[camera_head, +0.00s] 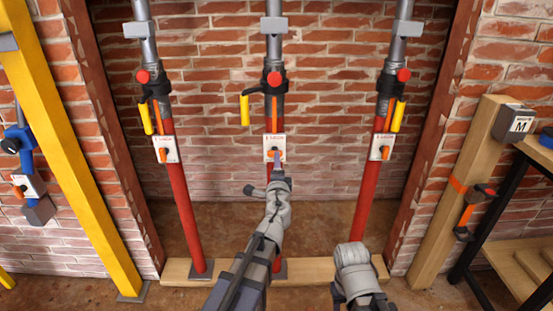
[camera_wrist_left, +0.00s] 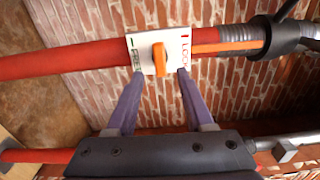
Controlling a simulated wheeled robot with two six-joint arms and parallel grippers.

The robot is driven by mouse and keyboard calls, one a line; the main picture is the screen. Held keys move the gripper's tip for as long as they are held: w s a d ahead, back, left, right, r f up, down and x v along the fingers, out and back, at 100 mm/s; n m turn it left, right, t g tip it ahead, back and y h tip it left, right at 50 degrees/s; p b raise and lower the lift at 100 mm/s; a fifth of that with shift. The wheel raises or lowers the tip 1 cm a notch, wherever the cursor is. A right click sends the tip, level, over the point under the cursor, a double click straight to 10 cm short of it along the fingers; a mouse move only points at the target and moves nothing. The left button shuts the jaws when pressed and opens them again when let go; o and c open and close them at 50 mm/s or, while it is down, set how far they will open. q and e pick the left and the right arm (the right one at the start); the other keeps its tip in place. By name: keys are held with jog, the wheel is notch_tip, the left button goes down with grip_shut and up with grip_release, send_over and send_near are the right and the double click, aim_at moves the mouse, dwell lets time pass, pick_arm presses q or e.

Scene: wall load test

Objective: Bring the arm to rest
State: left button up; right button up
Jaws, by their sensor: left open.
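My left gripper (camera_head: 276,166) is in front of the middle prop's white plate (camera_head: 270,142). In the left wrist view the left gripper (camera_wrist_left: 160,76) is open, with its two purple fingers apart and nothing between them. Its tips are by the lower edge of the plate (camera_wrist_left: 144,46), which reads FREE on the left and LOCK on the right. The orange knob (camera_wrist_left: 159,58) lies across the red tube, between and just beyond the fingertips. I cannot tell whether a tip touches the plate. My right arm shows at the bottom, but its gripper does not.
Similar props stand left (camera_head: 183,205) and right (camera_head: 369,200), on a wooden sill (camera_head: 320,270) before a brick wall. A yellow post (camera_head: 75,150) leans at left. A wooden post (camera_head: 455,190) and a black-framed bench (camera_head: 500,220) stand at right.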

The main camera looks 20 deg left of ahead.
pick_arm(q)
jog(key=shift+s+d, duration=0.15)
jog(key=shift+s, duration=0.45)
jog(key=s+d+f+n+g+y, duration=0.1)
jog(key=s+d+f+n+g, duration=0.2)
jog(key=s+f+n+g, duration=0.9)
jog(key=s+d+f+g+h, duration=0.25)
jog(key=s+d+f, duration=0.25)
jog(key=s, duration=0.3)
jog(key=s+d+f+g+h, duration=0.2)
jog(key=s+d+f+g, duration=0.1)
jog(key=s+d+f, duration=0.4)
notch_tip(320, 180, up, 33)
jog(key=s+p, duration=0.2)
jog(key=p, duration=2.9)
jog(key=shift+a+m, duration=0.4)
